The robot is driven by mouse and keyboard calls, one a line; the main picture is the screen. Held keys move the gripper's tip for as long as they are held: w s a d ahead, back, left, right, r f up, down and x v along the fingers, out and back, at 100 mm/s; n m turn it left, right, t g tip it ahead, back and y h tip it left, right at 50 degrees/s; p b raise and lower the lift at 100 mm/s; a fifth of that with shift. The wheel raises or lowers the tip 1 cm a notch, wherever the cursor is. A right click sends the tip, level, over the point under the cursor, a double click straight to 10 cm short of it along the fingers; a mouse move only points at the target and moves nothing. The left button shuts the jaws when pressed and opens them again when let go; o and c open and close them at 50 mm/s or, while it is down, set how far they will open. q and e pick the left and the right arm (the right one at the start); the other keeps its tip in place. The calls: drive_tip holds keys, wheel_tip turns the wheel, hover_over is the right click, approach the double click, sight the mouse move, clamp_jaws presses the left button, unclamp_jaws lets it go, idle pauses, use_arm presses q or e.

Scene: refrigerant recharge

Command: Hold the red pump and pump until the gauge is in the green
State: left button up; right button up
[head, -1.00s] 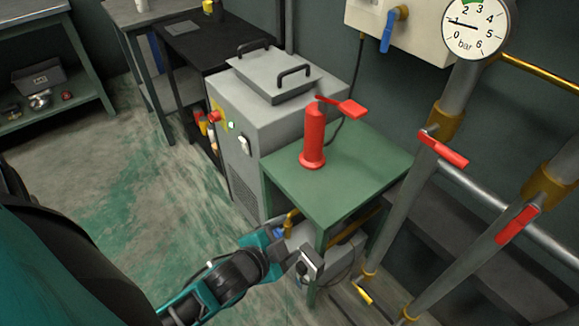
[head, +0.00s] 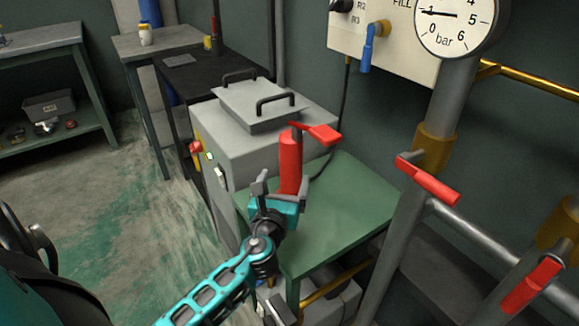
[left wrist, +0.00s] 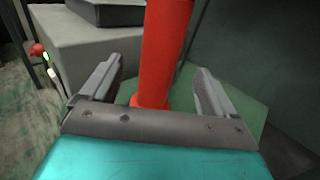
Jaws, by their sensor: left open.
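The red pump (head: 290,160) stands upright on a green table (head: 345,215); its red handle (head: 322,133) sticks out to the right at the top. My left gripper (head: 279,190) is open at the near side of the pump, low on its body. In the left wrist view the pump (left wrist: 164,50) rises between the two spread fingers (left wrist: 155,85), with a gap on each side. Its base is partly hidden by the gripper. The gauge (head: 450,22) is cut off at the top; its needle points near 1 bar. Its green zone is out of frame. My right gripper is not in view.
A grey machine (head: 240,150) with a lidded top stands behind and left of the table. Pipes with red-handled valves (head: 428,182) rise on the right. A white panel (head: 385,45) with a blue lever is at the back.

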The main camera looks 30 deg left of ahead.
sight(293, 158)
use_arm(q)
drive_tip(key=b+x, duration=0.1)
drive_tip(key=x, duration=0.8)
drive_tip(key=shift+w, duration=0.25)
clamp_jaws()
idle(0.5)
idle(0.7)
